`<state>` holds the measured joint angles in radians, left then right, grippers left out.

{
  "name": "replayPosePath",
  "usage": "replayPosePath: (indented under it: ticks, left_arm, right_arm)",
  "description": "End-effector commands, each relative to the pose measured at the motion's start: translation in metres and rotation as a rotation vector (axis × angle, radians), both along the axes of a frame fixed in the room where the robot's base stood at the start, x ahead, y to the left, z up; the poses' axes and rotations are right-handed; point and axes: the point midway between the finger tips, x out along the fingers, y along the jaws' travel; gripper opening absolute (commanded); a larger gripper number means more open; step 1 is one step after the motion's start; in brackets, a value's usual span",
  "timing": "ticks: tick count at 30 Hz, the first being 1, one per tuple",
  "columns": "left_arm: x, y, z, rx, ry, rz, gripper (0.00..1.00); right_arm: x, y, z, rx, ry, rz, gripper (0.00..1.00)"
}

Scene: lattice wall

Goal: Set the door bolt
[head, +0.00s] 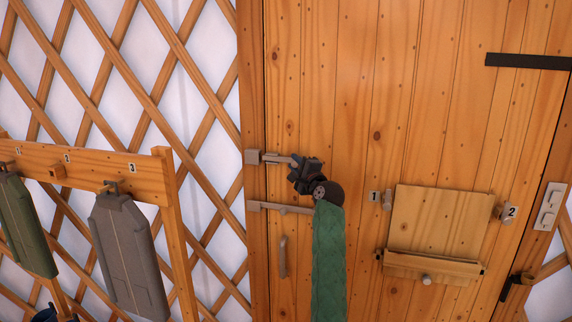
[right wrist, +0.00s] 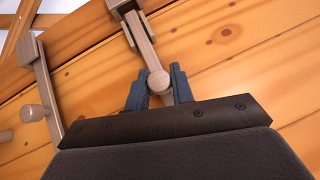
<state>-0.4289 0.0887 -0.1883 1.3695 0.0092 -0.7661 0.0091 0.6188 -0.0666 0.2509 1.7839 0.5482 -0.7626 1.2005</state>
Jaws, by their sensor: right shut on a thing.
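The wooden door (head: 340,90) carries two pale bolts at its left edge, one above the other. My right gripper (head: 296,165) is at the upper bolt (head: 272,157). In the right wrist view its dark fingers (right wrist: 158,88) are shut on the round knob (right wrist: 157,81) of that bolt, one finger on each side. The lower bolt (head: 280,207) is free; it also shows at the left of the right wrist view (right wrist: 44,80) with its own knob. I cannot tell whether the upper bolt's tip sits inside the block on the frame (head: 252,157). My left gripper is out of view.
A vertical handle (head: 283,256) is below the bolts. A hatch with a small shelf (head: 435,264) and numbered pegs is to the right. A rack (head: 90,170) with hanging green and grey garments stands at the left before the lattice wall (head: 150,60).

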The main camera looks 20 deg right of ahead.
Motion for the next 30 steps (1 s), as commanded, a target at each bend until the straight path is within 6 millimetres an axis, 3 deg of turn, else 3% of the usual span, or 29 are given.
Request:
replayPosePath:
  ticks: [3, 10, 11, 14, 26, 30]
  left_arm:
    - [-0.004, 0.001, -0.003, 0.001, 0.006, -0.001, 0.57]
    - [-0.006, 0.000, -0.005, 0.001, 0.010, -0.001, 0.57]
    - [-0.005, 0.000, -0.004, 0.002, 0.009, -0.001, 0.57]
    - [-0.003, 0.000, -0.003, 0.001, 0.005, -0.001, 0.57]
    - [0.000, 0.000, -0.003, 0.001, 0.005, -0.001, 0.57]
    - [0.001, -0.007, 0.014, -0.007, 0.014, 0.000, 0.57]
  right_arm:
    - [-0.007, -0.011, 0.000, -0.002, -0.001, -0.002, 0.00]
    - [-0.007, -0.011, 0.000, -0.001, -0.001, -0.002, 0.00]
    - [-0.007, -0.011, 0.000, -0.001, -0.001, -0.002, 0.27]
    - [-0.007, -0.011, 0.000, -0.002, -0.001, -0.002, 0.45]
    - [-0.013, -0.011, -0.002, -0.002, -0.001, -0.001, 0.45]
    - [-0.027, -0.014, -0.006, -0.002, -0.002, -0.002, 0.45]
